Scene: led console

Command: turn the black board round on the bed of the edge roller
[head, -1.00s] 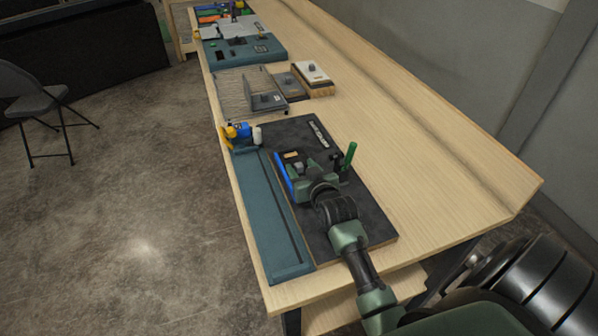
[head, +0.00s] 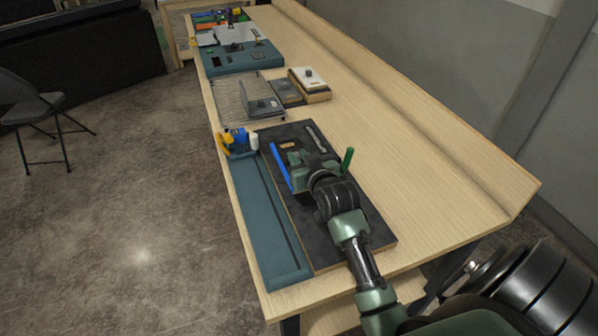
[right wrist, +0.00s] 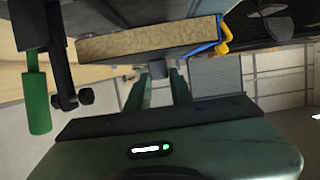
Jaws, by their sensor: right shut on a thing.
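The black board (head: 281,150) has a blue strip along its left edge and a small tan patch on top; my right gripper covers much of it. In the right wrist view its tan edge (right wrist: 150,42) spans the top, with blue at its right end. My right gripper (head: 308,165) is shut on the board, seemingly at a small grey knob (right wrist: 155,71). The dark bed (head: 370,222) of the edge roller lies beneath, with a green upright handle (head: 347,160) to the right of the gripper. I cannot tell whether the board touches the bed. My left gripper is not in view.
A long teal tray (head: 258,215) lies left of the bed, with yellow, blue and white pieces (head: 238,138) at its far end. Beyond stand a wire rack (head: 232,95) and a white knobbed block (head: 310,76). The tabletop right of the bed is clear.

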